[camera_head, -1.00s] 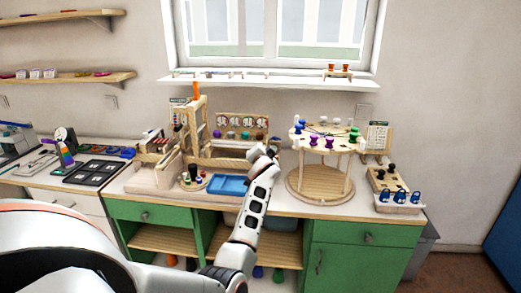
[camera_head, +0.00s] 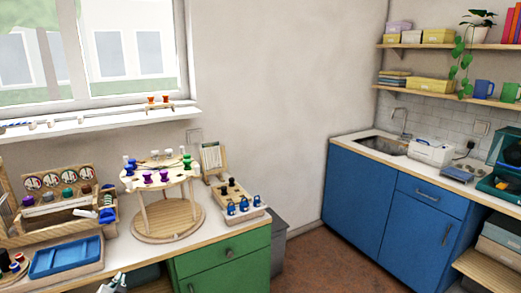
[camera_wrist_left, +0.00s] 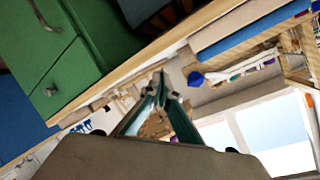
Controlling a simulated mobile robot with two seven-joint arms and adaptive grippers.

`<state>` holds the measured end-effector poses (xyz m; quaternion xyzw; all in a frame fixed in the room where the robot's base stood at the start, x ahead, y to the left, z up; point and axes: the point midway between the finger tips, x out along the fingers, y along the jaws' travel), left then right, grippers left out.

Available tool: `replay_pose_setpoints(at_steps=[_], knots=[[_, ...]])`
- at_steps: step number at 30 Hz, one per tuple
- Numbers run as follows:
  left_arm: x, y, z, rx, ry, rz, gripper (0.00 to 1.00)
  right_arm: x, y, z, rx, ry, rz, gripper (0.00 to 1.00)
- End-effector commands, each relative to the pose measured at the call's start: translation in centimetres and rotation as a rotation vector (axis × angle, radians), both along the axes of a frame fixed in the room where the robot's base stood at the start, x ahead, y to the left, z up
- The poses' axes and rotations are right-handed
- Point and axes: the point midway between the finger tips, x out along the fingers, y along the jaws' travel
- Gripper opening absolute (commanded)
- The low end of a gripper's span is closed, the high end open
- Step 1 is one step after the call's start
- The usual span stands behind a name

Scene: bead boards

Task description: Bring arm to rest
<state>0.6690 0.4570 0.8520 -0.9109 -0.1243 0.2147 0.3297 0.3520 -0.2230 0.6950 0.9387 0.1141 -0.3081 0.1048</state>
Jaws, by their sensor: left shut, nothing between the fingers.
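My left gripper (camera_head: 114,283) shows only as a small grey and white piece at the bottom edge of the head view, in front of the workbench. In the left wrist view my left gripper (camera_wrist_left: 161,76) has its dark green fingers converging to a point, shut and empty. The wrist view is tilted, with the bench edge and a green drawer front (camera_wrist_left: 62,50) beyond the fingers. The rest of the left arm is out of the head view. My right gripper is not in view.
The workbench holds a blue tray (camera_head: 65,258), a round wooden stand (camera_head: 165,222) with coloured spools and a wooden block (camera_head: 236,203) with blue pieces. A grey bin (camera_head: 272,230) stands beside the green cabinet (camera_head: 225,262). Floor (camera_head: 335,262) is clear before the blue cabinets (camera_head: 385,200).

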Motion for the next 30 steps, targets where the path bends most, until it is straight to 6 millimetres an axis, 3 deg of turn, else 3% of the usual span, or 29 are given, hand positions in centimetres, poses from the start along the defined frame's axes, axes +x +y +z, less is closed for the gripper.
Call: replay_pose_setpoints(at_steps=[1, 3, 9, 15, 18, 23, 30], knots=[[-2.5, -1.8, -2.6, -0.027, 0.026, -0.035, 0.00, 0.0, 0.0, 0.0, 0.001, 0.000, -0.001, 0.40], [-5.4, -4.4, -5.2, -0.074, 0.050, -0.082, 0.00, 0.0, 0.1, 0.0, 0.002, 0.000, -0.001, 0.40], [-15.2, -12.1, -11.5, -0.240, 0.130, -0.195, 0.00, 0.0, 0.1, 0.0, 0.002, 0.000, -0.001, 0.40], [-25.1, -18.9, -14.9, -0.423, 0.213, -0.264, 0.00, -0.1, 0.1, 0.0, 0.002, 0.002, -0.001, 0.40], [-28.6, -21.3, -15.5, -0.496, 0.242, -0.281, 0.00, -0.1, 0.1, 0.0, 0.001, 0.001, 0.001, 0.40], [-31.5, -23.2, -15.7, -0.557, 0.265, -0.291, 0.00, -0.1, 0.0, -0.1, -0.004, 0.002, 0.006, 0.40], [-31.8, -23.4, -15.7, -0.565, 0.267, -0.292, 0.00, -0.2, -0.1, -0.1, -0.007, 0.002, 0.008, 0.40]])
